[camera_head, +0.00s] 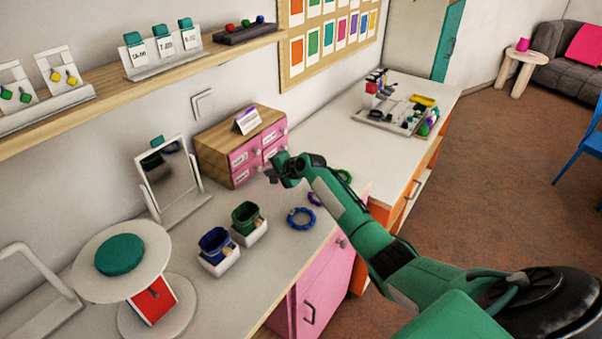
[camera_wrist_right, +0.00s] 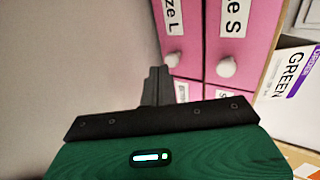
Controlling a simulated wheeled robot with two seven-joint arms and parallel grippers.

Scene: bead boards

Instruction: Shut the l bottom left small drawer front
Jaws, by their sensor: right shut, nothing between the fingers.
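A small wooden drawer box (camera_head: 212,150) with pink fronts stands against the wall at the back of the table. Its bottom left drawer front (camera_head: 241,177) has a white label; I cannot tell clearly how far it stands out. In the right wrist view a pink front labelled "ze L" (camera_wrist_right: 179,18) and one labelled "ze S" (camera_wrist_right: 234,45) show, each with a pale round knob. My right gripper (camera_head: 272,173) is shut and empty, in front of the box's lower part. Its dark fingers (camera_wrist_right: 157,80) point towards the fronts in the wrist view. My left gripper is not in view.
A card (camera_head: 248,121) stands on the box. A mirror (camera_head: 168,172) is left of it. Green and blue cups (camera_head: 246,218) and a blue bead ring (camera_head: 301,218) lie nearer. A cluttered tray (camera_head: 385,118) is on the farther table. The white tabletop between is mostly clear.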

